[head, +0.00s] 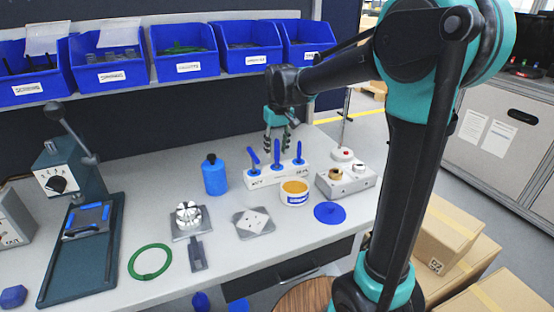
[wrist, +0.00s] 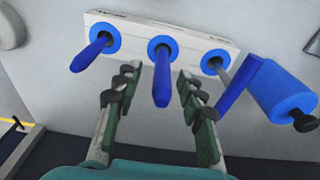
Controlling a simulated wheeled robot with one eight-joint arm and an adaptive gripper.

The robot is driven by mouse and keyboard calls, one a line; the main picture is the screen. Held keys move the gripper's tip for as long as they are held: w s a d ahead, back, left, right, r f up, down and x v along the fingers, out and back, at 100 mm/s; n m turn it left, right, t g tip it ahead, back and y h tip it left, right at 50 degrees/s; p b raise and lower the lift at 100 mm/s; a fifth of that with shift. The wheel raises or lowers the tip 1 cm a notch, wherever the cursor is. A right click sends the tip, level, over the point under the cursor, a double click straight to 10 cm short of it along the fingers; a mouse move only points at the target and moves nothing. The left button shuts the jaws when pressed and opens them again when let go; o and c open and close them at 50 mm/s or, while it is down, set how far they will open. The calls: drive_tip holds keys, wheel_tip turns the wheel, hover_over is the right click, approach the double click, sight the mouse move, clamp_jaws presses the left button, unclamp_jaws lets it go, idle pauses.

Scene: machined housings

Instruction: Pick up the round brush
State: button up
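A white holder block (head: 262,179) on the bench carries three blue-handled tools in a row: a left one (head: 254,158), a middle one (head: 277,151) and a right one (head: 299,152). Their lower ends are hidden in the block, so I cannot tell which is the round brush. My gripper (head: 279,148) is over the block, pointing down. In the wrist view its fingers (wrist: 159,76) are open, with the middle handle (wrist: 161,85) showing in the gap between them. The left handle (wrist: 90,53) and right handle (wrist: 238,86) lie outside the fingers.
A blue bottle (head: 215,177) stands left of the block. A white tub (head: 294,193), a blue disc (head: 330,213) and a grey box with knobs (head: 346,183) are in front and to the right. Blue bins (head: 188,64) line the shelf behind.

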sight(277, 158)
wheel_tip(277, 158, down, 4)
drive_tip(key=shift+f, duration=0.15)
clamp_jaws()
idle(0.3)
